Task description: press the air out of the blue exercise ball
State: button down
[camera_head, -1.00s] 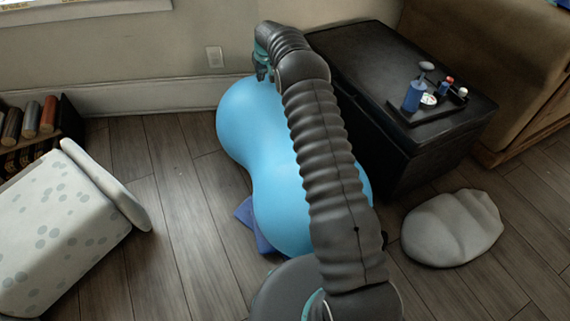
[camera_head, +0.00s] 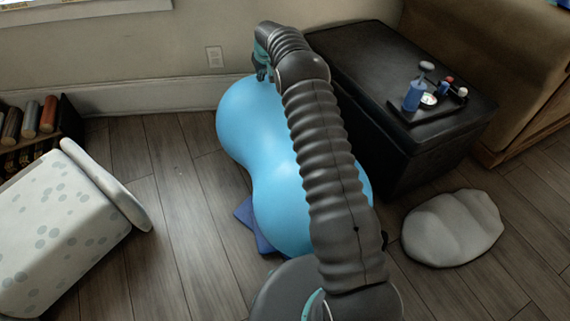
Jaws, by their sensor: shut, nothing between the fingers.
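The blue exercise ball (camera_head: 262,150) is peanut-shaped, with a narrower waist, and lies on the wooden floor in the middle of the view. It looks full and rounded. My arm reaches over its right side and hides part of it. My gripper (camera_head: 262,74) is at the ball's far end, close above its top edge. It is shut and empty. I cannot tell whether the fingertips touch the ball.
A black chest (camera_head: 400,150) stands close right of the ball, bearing a tray (camera_head: 428,112) with small bottles. A grey cushion (camera_head: 452,228) lies right.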

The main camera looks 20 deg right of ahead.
jog(key=shift+f+b, duration=0.4)
jog(key=shift+f, duration=0.4)
